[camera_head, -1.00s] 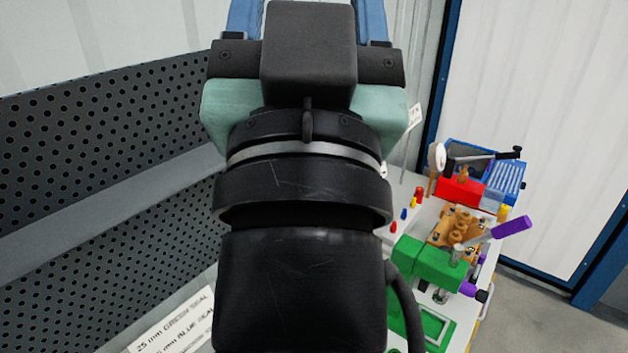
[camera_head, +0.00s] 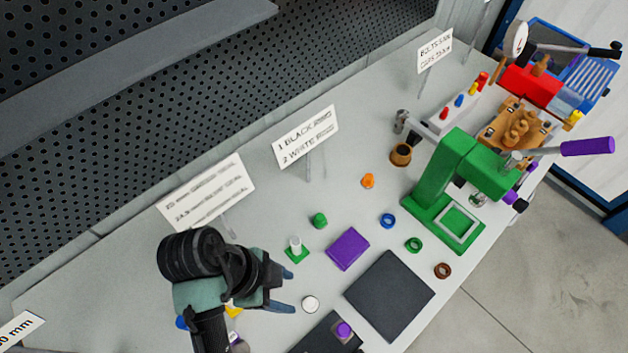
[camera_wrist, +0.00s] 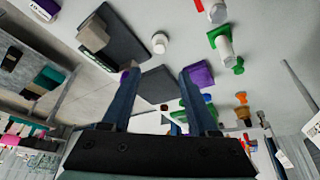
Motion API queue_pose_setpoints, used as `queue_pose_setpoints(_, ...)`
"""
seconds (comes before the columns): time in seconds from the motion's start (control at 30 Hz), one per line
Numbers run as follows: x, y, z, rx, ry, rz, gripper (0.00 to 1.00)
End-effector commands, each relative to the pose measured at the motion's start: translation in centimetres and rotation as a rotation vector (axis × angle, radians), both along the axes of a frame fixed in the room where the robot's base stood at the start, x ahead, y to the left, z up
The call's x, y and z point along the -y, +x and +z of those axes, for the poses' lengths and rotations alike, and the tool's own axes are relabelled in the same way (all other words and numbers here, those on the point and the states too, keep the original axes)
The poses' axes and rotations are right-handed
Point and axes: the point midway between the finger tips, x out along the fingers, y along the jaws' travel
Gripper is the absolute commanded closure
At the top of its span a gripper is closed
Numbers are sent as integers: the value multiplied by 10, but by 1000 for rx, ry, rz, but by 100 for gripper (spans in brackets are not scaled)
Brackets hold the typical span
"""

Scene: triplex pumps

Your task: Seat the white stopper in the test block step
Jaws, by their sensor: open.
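My gripper (camera_head: 284,290) is at the lower left of the bench in the head view, its two blue fingers apart and empty. In the wrist view my gripper (camera_wrist: 158,75) also shows a clear gap between the fingers. A short round white piece (camera_head: 310,303), possibly the stopper, stands just right of the fingertips, apart from them; it also shows in the wrist view (camera_wrist: 160,43). A white cylinder (camera_head: 296,246) stands upright on a green base behind my gripper. A dark block with a purple knob (camera_head: 344,330) is at the bottom edge. I cannot tell which piece is the test block.
A dark mat (camera_head: 390,294) and a purple block (camera_head: 347,249) lie to the right. A blue ring (camera_head: 387,220), a green ring (camera_head: 413,244) and a brown ring (camera_head: 442,270) lie beyond. A green press (camera_head: 462,180) stands farther right. Sign stands (camera_head: 306,137) line the back.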

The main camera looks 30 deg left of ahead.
Motion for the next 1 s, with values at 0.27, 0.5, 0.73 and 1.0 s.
queue_pose_setpoints(0.27, 15, 10, -45, -1, 0, 2, 40)
queue_pose_setpoints(0.5, 21, 14, -62, 1, 3, 2, 40)
queue_pose_setpoints(0.73, 30, 14, -91, -1, 2, 3, 40)
queue_pose_setpoints(1.0, 35, 20, -110, 3, 5, 3, 40)
